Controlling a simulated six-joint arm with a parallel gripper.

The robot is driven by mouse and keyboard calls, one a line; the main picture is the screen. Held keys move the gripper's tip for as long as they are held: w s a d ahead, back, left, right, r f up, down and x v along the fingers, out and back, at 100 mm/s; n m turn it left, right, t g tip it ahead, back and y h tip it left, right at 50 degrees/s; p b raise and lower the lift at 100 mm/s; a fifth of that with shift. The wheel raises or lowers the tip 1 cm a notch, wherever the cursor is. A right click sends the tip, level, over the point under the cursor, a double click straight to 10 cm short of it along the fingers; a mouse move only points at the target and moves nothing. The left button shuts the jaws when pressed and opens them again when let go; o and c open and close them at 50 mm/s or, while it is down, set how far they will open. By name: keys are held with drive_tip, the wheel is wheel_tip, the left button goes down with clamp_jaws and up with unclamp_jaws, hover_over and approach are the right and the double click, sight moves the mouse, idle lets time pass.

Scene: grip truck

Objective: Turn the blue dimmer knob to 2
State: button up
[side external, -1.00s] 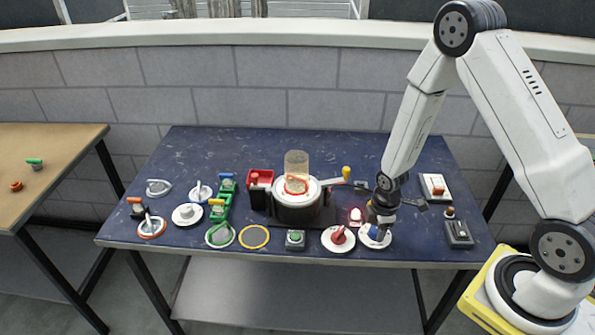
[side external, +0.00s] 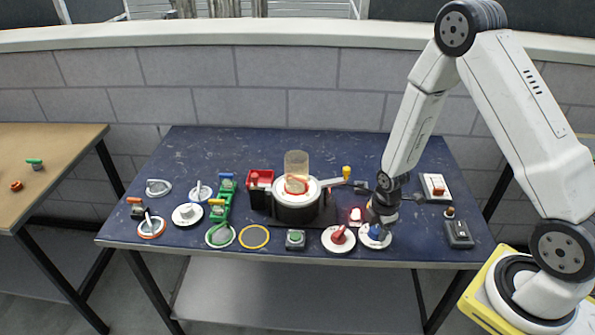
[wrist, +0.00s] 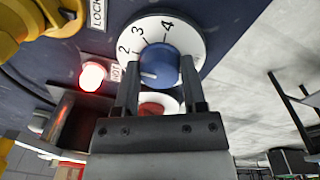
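The blue dimmer knob (side external: 376,231) sits on a white round dial (side external: 366,241) at the front right of the blue table. In the wrist view, the blue knob (wrist: 160,62) appears between my two fingertips, and the white dial (wrist: 190,35) shows printed 2, 3 and 4. A pale mark on the knob's lower left faces left, below the 2 in the picture. My gripper (side external: 383,213) is just behind the knob in the side view. Its fingers (wrist: 159,66) are spread apart with nothing clearly clamped; contact with the knob cannot be made out.
A dial with a red knob (side external: 338,234) stands just left. A lit red lamp (side external: 356,215) is close behind, also seen in the wrist view (wrist: 93,75). A black box (side external: 459,233) and a white switch (side external: 435,187) are to the right. The table's front edge is near.

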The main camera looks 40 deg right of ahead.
sight(378, 230)
drive_tip(key=o, duration=0.4)
drive_tip(key=shift+o, duration=0.2)
drive_tip(key=shift+r, duration=0.15)
drive_tip(key=shift+s+r, duration=0.2)
drive_tip(key=shift+r, duration=3.55)
drive_tip(key=shift+r, duration=0.1)
drive_tip(key=shift+a+r+m, duration=0.25)
drive_tip(key=shift+r+m, duration=0.15)
drive_tip(key=shift+m, duration=0.1)
drive_tip(key=s+a+r+m+t, duration=0.1)
drive_tip(key=s+a+r+m, duration=0.1)
drive_tip(key=r+m, duration=0.3)
drive_tip(key=s+a+r+m+t, duration=0.1)
drive_tip(key=s+a+r+m, duration=0.1)
drive_tip(key=a+r+m, duration=0.3)
drive_tip(key=shift+s+a+r+m, duration=0.2)
drive_tip(key=shift+s+r+m, duration=0.1)
drive_tip(key=shift+m, duration=1.3)
drive_tip(key=shift+f, duration=0.1)
